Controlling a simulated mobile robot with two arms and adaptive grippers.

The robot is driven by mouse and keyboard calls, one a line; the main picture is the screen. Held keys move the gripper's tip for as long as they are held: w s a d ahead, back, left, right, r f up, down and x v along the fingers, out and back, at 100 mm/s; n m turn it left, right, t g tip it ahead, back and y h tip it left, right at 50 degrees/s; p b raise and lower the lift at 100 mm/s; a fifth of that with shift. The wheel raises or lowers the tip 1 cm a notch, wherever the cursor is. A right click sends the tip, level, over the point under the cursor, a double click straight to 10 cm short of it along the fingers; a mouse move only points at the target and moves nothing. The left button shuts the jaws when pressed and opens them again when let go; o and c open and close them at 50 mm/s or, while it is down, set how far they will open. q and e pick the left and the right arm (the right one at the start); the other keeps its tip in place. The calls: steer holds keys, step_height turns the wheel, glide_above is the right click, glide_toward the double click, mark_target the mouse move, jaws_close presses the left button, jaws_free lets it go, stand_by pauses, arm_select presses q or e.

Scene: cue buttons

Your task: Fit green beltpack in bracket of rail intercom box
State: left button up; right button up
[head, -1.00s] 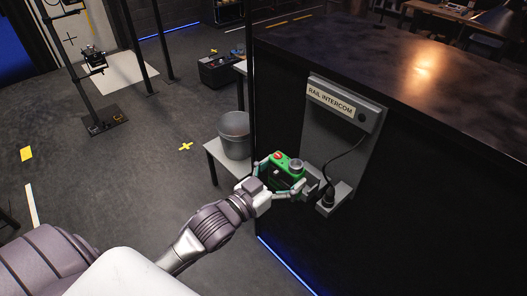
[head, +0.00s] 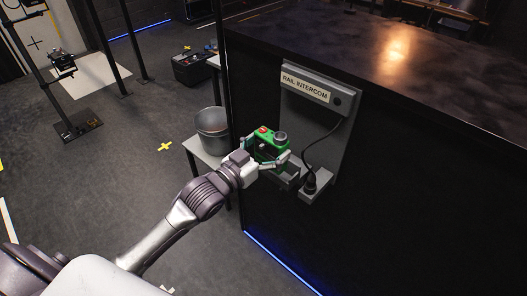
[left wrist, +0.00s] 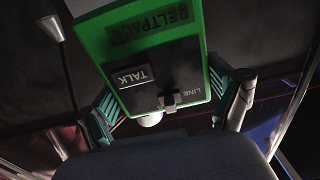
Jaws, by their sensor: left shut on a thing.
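The green beltpack (head: 268,144) has a red button and a dark round knob on top. My left gripper (head: 270,160) is shut on it, with a finger on each side. In the left wrist view the beltpack (left wrist: 150,50) fills the upper middle, its TALK and LINE face showing. The rail intercom box (head: 318,120) is a grey panel on the side of the dark counter. Its grey bracket (head: 288,178) sits low on the left, just below and right of the beltpack. The gripper partly hides the bracket; I cannot tell whether they touch. My right gripper is not in view.
A black plug (head: 310,182) with a cable sits in a grey socket block right of the bracket. A metal bucket (head: 212,130) stands on a small table left of the counter. The dark counter (head: 400,70) extends right. Open floor lies to the left.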

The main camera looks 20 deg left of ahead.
arm_select(q)
steer(key=shift+b+x, duration=0.3)
steer(key=shift+x, duration=0.7)
steer(key=shift+w+d+f+b, duration=0.2)
steer(key=shift+w+b, duration=0.25)
steer(key=shift+w, duration=0.1)
steer(key=shift+w+d+f+b, duration=0.15)
steer(key=shift+w+f+b, duration=0.05)
steer(key=shift+w+b, duration=0.3)
steer(key=shift+f, duration=0.1)
steer(key=shift+f+p, duration=0.2)
steer(key=shift+p, duration=0.15)
steer(key=shift+f, duration=0.7)
stand_by(0.8)
steer(key=shift+f+b, duration=1.85)
steer(key=shift+f, duration=0.95)
